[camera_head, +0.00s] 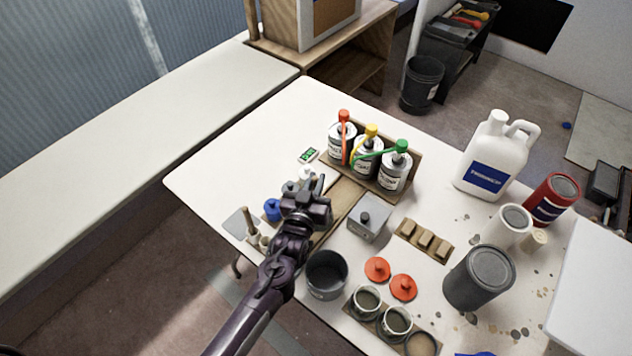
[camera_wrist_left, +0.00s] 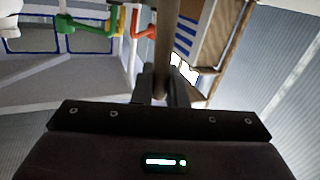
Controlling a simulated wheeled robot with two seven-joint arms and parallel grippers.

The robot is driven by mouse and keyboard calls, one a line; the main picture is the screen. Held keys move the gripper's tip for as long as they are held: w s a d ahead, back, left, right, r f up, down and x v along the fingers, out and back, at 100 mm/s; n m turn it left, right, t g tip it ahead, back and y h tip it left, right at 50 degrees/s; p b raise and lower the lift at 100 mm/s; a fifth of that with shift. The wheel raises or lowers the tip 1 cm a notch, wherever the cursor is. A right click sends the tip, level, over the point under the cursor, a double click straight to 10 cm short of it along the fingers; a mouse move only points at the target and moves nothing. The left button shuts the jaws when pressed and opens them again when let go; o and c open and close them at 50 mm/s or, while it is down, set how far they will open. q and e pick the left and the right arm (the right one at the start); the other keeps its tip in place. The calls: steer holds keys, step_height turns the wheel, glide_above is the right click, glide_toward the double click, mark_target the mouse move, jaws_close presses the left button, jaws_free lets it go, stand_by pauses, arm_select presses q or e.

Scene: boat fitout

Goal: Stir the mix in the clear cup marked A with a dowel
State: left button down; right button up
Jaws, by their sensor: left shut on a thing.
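My left gripper (camera_head: 318,188) is over the left part of the white table. In the left wrist view its fingers are shut on a brownish rod (camera_wrist_left: 165,45), which looks like a dowel. In the head view the gripper and arm mostly hide this rod. Two round cups (camera_head: 367,301) (camera_head: 397,321) with greyish contents stand in a wooden holder near the front edge, away from the gripper. I cannot read which is marked A. Another wooden stick (camera_head: 250,223) stands upright at the table's left edge. My right gripper is not in view.
A dark pot (camera_head: 327,274) stands between my left arm and the cups. Two orange lids (camera_head: 378,269) (camera_head: 403,287) lie behind the cups. A grey box (camera_head: 369,221), cans with coloured pumps (camera_head: 368,157), a white jug (camera_head: 494,155) and a dark grey can (camera_head: 479,278) stand around.

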arm_select(q)
steer(key=shift+w+a+r+p, duration=0.1)
steer(key=shift+a+r+p, duration=0.1)
steer(key=shift+r+p, duration=1.45)
steer(key=shift+w+a+r+p, duration=0.1)
steer(key=shift+a+r+p, duration=0.1)
steer(key=shift+r+p, duration=1.35)
steer(key=shift+r+b, duration=0.3)
steer(key=shift+b, duration=0.1)
step_height(320, 180, up, 4)
steer(key=p, duration=0.3)
steer(key=shift+f, duration=0.25)
steer(key=shift+r+p, duration=0.3)
steer(key=shift+p, duration=0.05)
steer(key=shift+f, duration=0.1)
